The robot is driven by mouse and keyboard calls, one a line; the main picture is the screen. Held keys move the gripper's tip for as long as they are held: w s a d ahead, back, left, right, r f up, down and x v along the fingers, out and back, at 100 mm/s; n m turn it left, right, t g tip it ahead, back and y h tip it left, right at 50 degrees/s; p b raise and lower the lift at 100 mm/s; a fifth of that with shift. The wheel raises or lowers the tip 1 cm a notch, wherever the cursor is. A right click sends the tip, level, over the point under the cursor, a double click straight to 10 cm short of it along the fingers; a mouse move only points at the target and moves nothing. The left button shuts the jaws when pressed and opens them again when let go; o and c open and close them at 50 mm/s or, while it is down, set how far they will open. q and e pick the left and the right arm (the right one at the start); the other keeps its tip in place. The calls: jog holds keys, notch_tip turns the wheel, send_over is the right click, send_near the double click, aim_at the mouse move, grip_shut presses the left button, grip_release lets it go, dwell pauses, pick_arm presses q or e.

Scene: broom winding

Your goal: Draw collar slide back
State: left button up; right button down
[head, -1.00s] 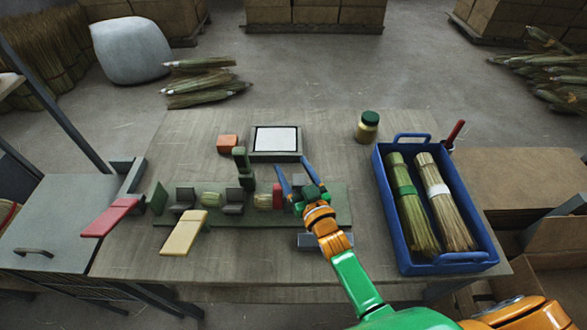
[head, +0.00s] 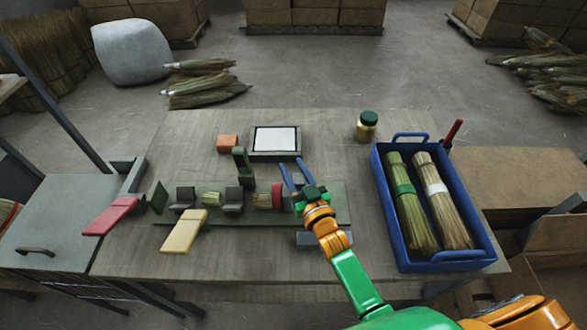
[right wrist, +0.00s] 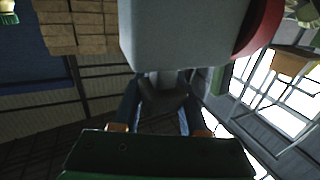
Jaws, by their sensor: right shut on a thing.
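The fixture's green base plate (head: 335,212) lies on the table and carries grey clamps and short straw pieces in a row. A red collar ring (head: 277,195) stands at the right end of the straw. In the right wrist view, a grey slide block (right wrist: 185,40) fills the top, with the red ring (right wrist: 262,28) beside it. My right gripper (head: 290,163) is just right of the ring in the head view. Its blue fingers (right wrist: 161,100) are shut on a dark handle (right wrist: 164,92) of the slide block. The gripper hides much of the slide in the head view. My left gripper is not seen.
A blue crate (head: 488,257) with two straw bundles stands to the right. A jar (head: 366,126), a framed white pad (head: 276,140) and an orange block (head: 227,142) are at the back. Red and yellow flaps (head: 184,232) lie left. The front of the table is mostly clear.

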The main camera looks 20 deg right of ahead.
dwell(0.8)
jog(key=d, duration=0.2)
jog(key=s+d+p, duration=0.1)
jog(key=d, duration=0.2)
jog(key=shift+s, duration=0.15)
jog(key=c, duration=0.6)
grip_release()
jog(key=shift+o, duration=0.8)
jog(key=shift+d+f, duration=0.1)
jog(key=shift+d, duration=0.15)
